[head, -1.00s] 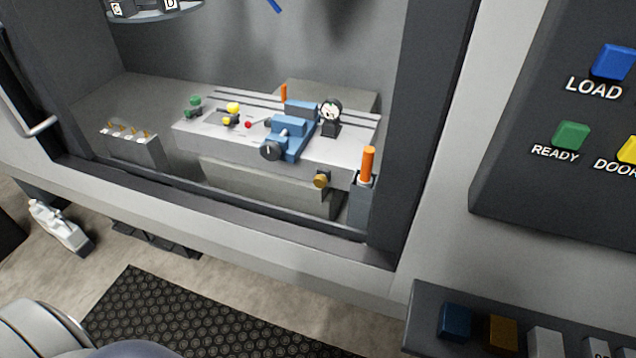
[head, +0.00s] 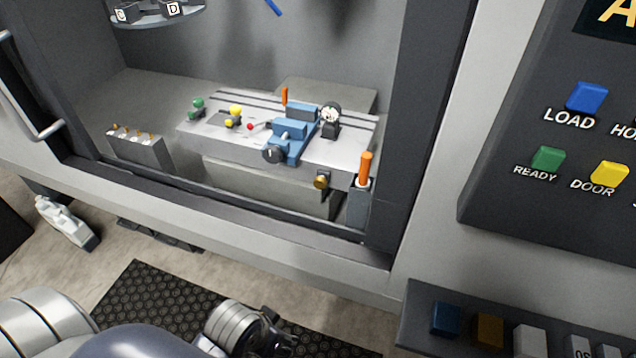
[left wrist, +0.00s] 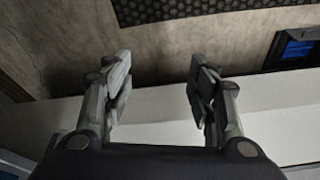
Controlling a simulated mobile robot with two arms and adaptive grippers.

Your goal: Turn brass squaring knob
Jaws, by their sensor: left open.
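The brass squaring knob (head: 321,181) sits low on the front right of the grey machine table (head: 225,142) inside the booth, below and left of an orange post. My left gripper (head: 286,340) is at the bottom of the head view, outside the booth, over the dark floor mat and well below the knob. In the left wrist view my left gripper (left wrist: 160,85) has its two fingers apart with nothing between them. The knob is not in the left wrist view. My right gripper is not in view.
A blue vise (head: 291,132) and a dial gauge (head: 330,118) stand on the table. The orange post (head: 365,168) rises right of the knob. The booth's front sill (head: 250,222) lies between my left gripper and the knob. A button panel (head: 560,210) is on the right.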

